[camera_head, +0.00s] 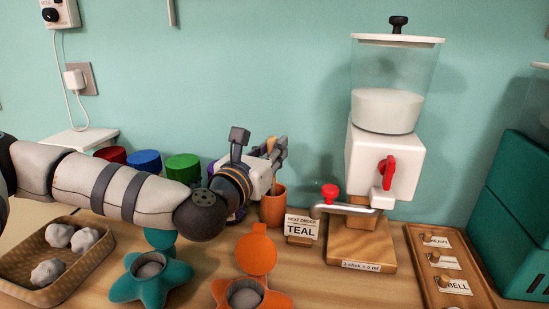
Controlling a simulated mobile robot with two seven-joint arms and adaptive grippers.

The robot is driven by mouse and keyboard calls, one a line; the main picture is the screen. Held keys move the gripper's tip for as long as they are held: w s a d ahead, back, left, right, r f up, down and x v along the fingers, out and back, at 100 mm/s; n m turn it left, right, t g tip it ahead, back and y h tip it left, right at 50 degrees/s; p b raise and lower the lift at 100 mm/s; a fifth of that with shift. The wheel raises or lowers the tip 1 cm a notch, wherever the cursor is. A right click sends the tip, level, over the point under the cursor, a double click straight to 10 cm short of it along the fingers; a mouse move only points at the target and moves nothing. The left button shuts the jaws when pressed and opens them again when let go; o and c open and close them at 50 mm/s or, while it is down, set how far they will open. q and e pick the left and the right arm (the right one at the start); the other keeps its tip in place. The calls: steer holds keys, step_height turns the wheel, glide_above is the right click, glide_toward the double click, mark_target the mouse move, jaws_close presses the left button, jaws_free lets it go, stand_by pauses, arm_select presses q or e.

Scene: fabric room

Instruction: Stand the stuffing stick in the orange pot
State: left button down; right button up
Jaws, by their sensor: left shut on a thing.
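The orange pot (272,208) stands on the table near the wall, left of the small order sign. My left gripper (277,153) is above the pot, shut on the tan stuffing stick (270,145). Only a short upper part of the stick shows between the fingers. The gripper hides much of the rest, so I cannot tell whether its lower end is inside the pot. My right gripper is not in view.
A dispenser (385,160) with a red knob and metal lever stands right of the "TEAL" sign (301,228). A teal star-shaped piece (178,283) and an orange one (268,300) lie in front. A tray of white stuffing (80,285) is at left; a labelled wooden tray (418,262) at right.

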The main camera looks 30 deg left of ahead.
arm_select(q)
steer(key=shift+f, duration=0.5)
steer(key=c, duration=1.5)
jaws_free()
steer(key=shift+r, duration=0.1)
steer(key=shift+r, duration=0.1)
